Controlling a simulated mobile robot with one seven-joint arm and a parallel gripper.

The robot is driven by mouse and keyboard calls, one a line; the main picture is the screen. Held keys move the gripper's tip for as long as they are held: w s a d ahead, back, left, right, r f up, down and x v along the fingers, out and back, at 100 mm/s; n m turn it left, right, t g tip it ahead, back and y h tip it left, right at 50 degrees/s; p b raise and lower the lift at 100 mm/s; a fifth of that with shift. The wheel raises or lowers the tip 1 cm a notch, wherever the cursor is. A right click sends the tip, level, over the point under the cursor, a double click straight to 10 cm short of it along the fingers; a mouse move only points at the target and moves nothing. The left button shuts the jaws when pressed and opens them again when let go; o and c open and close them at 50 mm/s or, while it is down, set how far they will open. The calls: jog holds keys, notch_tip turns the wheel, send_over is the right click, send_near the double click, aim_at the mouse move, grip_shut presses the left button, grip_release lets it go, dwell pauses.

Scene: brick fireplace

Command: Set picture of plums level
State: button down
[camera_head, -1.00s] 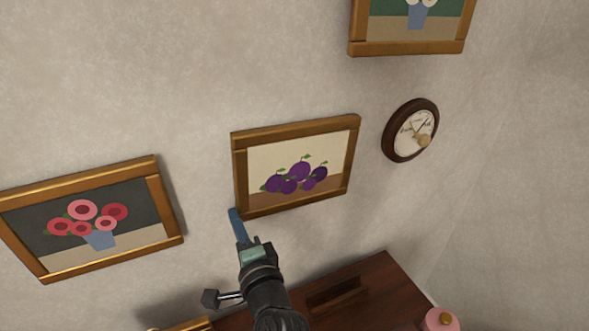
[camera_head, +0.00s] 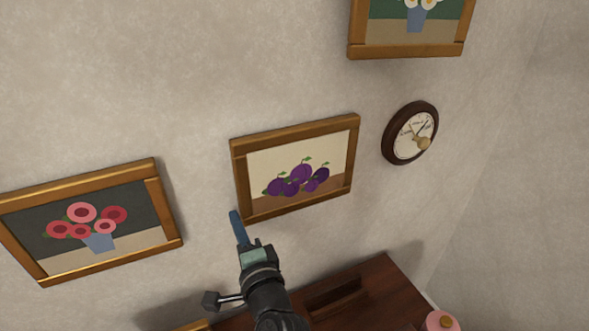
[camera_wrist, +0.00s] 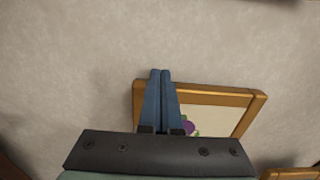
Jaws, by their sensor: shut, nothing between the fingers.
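The picture of plums (camera_head: 295,155), in a brown wooden frame, hangs on the wall in the middle of the head view. It appears tilted there, its left side lower than its right, though the oblique view makes the true angle hard to judge. My gripper (camera_head: 234,213) is at the frame's lower left corner, its blue fingers pressed together and empty. In the wrist view the closed fingertips (camera_wrist: 160,73) overlap the edge of the plum picture's frame (camera_wrist: 215,93) and hide part of it. I cannot tell whether they touch it.
A picture of red flowers (camera_head: 60,262) hangs to the left and a picture of white flowers (camera_head: 400,48) at upper right. A round clock-like dial (camera_head: 410,133) hangs right of the plums. A dark wooden top (camera_head: 375,275) and a pink object (camera_head: 440,322) are below.

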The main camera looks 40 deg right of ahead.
jog(key=shift+w+a+p, duration=0.15)
jog(key=shift+a+p, duration=0.35)
jog(key=shift+a, duration=0.25)
jog(key=p+v, duration=0.4)
jog(key=v, duration=0.4)
jog(key=shift+p, duration=0.3)
jog(key=w+a+r+n+t+y+b, duration=0.15)
jog(key=a+r+n, duration=0.3)
jog(key=r, duration=0.45)
jog(key=w+a+r+n+t+y, duration=0.2)
jog(key=a+r+n, duration=0.25)
jog(key=r, duration=0.55)
jog(key=w+a+r+n+t+y+b, duration=0.1)
jog(key=a+r+n+t, duration=0.15)
jog(key=a+r, duration=0.45)
jog(key=s+r+n+t, duration=0.1)
jog(key=s+r+n, duration=0.2)
jog(key=r, duration=0.4)
jog(key=s+a+r+n+t+b, duration=0.1)
jog(key=s+r+n, duration=0.2)
jog(key=s+r, duration=0.2)
jog(key=s+a+r+n+t, duration=0.1)
jog(key=s+r+n+t, duration=0.1)
jog(key=r, duration=0.8)
jog(key=s+n, duration=0.1)
jog(key=s, duration=0.1)
jog(key=shift+s+a+r+n, duration=0.25)
jog(key=shift+s+n, duration=0.1)
jog(key=shift+s, duration=0.05)
